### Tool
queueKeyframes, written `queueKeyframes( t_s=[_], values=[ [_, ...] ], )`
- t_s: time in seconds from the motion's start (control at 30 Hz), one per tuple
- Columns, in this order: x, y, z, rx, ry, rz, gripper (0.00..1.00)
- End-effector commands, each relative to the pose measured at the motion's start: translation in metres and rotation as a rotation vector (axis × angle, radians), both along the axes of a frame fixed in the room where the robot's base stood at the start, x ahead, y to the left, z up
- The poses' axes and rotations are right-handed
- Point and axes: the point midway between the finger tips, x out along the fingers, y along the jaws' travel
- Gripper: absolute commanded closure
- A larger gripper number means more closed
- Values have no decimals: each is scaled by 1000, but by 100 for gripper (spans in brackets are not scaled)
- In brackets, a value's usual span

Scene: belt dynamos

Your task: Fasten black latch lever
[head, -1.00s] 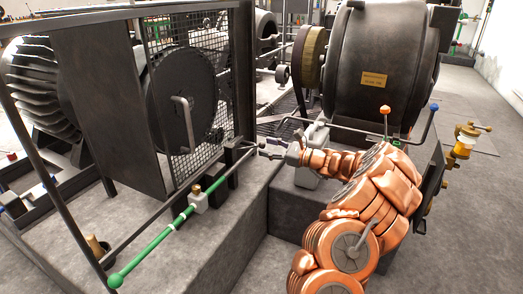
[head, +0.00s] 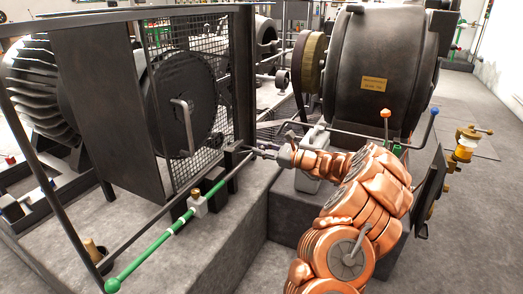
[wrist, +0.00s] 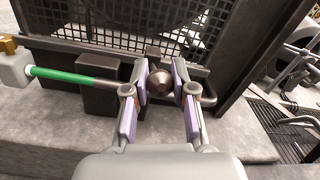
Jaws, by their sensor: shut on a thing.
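A round, dark brownish knob (wrist: 159,82) sits between my gripper's fingers in the wrist view, in front of the guard's lower frame; it looks like the end of the black latch lever. The rest of the lever is hidden behind it or too small to tell. My gripper (head: 262,150) is at the lower right corner of the mesh guard (head: 196,95) in the head view, beside a black block (head: 239,147). In the wrist view its lilac finger pads close on the knob from both sides.
A green rod (head: 165,235) with a white collar runs along the guard's base towards my gripper. A dark dynamo drum (head: 375,60) stands behind my arm. Orange-tipped (head: 385,113) and blue-tipped (head: 434,111) levers rise near my arm. Open floor lies at the right.

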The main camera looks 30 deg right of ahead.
Motion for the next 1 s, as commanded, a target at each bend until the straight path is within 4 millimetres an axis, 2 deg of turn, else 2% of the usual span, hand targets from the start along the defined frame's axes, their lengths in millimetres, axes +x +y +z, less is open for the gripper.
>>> queueKeyframes(
  t_s=[0.1,0.63,1.0],
  values=[
    [0,0,0,0,0,1,100],
    [0,0,1,-3,5,1,100],
    [4,3,16,-49,80,2,100]
  ],
)
